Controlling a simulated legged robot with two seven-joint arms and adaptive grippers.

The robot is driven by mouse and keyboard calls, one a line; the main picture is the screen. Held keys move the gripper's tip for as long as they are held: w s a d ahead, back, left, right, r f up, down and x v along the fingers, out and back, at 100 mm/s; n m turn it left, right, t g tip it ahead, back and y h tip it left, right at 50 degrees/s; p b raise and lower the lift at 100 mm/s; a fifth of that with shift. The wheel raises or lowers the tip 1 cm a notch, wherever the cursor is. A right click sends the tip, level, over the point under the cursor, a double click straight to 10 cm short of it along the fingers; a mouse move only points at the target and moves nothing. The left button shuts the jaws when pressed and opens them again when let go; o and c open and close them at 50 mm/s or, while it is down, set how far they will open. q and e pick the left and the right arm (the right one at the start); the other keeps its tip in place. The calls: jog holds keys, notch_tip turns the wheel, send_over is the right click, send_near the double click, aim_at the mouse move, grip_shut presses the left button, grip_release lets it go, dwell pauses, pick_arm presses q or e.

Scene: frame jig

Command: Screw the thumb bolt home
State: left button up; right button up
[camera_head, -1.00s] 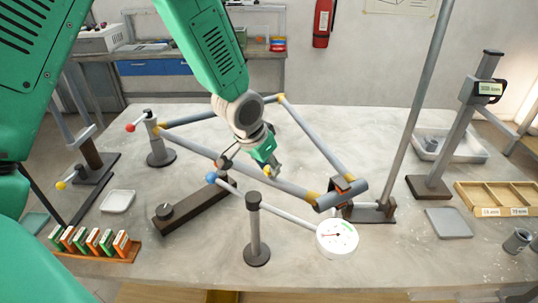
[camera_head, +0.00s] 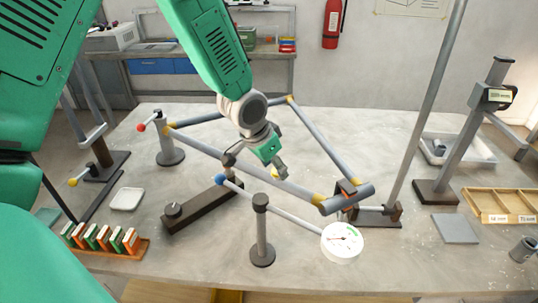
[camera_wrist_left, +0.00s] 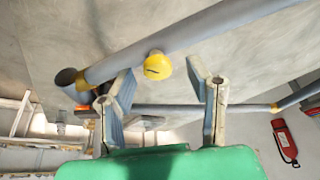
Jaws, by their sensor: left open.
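The thumb bolt shows in the left wrist view as a round yellow head (camera_wrist_left: 158,66) with a dark slot, at the side of a grey frame tube (camera_wrist_left: 200,32). In the head view the yellow head (camera_head: 275,173) is small and partly hidden by my gripper, at the frame's near tube (camera_head: 222,155). My left gripper (camera_head: 279,170) points down at it from above. In the wrist view its two fingers (camera_wrist_left: 160,72) are apart, with the yellow head between and just beyond the tips. I cannot tell whether they touch it. My right gripper is not in view.
A clamp (camera_head: 348,195) holds the frame's right corner. A slanted grey pole (camera_head: 428,105) rises behind.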

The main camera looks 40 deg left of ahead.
pick_arm(q)
jog(key=v, duration=1.1)
jog(key=shift+s, duration=0.2)
jog(key=shift+a, duration=0.15)
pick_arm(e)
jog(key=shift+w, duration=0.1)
